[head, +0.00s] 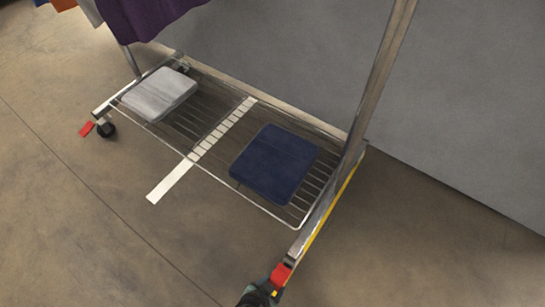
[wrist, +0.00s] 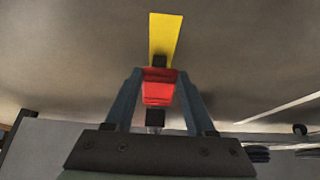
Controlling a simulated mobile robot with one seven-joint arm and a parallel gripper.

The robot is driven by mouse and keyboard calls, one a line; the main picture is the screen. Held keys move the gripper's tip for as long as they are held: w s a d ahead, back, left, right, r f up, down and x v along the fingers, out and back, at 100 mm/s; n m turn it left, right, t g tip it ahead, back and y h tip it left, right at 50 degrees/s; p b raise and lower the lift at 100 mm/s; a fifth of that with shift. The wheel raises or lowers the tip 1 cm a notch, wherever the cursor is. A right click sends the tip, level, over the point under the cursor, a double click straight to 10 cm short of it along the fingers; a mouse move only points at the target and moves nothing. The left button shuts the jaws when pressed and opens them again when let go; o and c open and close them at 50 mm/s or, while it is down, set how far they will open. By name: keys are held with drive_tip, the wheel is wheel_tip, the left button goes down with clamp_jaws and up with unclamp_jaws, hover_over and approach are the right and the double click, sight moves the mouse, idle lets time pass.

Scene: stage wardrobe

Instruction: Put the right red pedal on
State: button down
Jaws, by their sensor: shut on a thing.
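The right red pedal (head: 281,273) is at the near right end of the rack's base rail, low in the head view. My gripper (head: 267,287) is at it, at the bottom edge of that view. In the wrist view the red pedal (wrist: 158,88) sits between the two blue-grey fingers of my gripper (wrist: 160,95), which are shut on it. The caster under this pedal is mostly hidden. The left red pedal (head: 87,129) sticks out beside a black caster (head: 107,130) at the far left end of the rack.
The rack's wire shelf (head: 215,178) holds a grey folded cloth (head: 160,93) and a navy folded one (head: 275,163). A steel post (head: 375,85) rises at the right. A yellow strip (wrist: 165,35) and a white strip (head: 170,183) mark the floor. Floor in front is clear.

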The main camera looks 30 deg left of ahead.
idle(0.3)
drive_tip(key=shift+c, duration=1.2)
unclamp_jaws()
drive_tip(key=shift+r, duration=0.1)
drive_tip(key=p+v, duration=0.8)
drive_tip(key=v, duration=0.4)
drive_tip(key=shift+s+r, duration=0.2)
drive_tip(key=shift+r, duration=0.1)
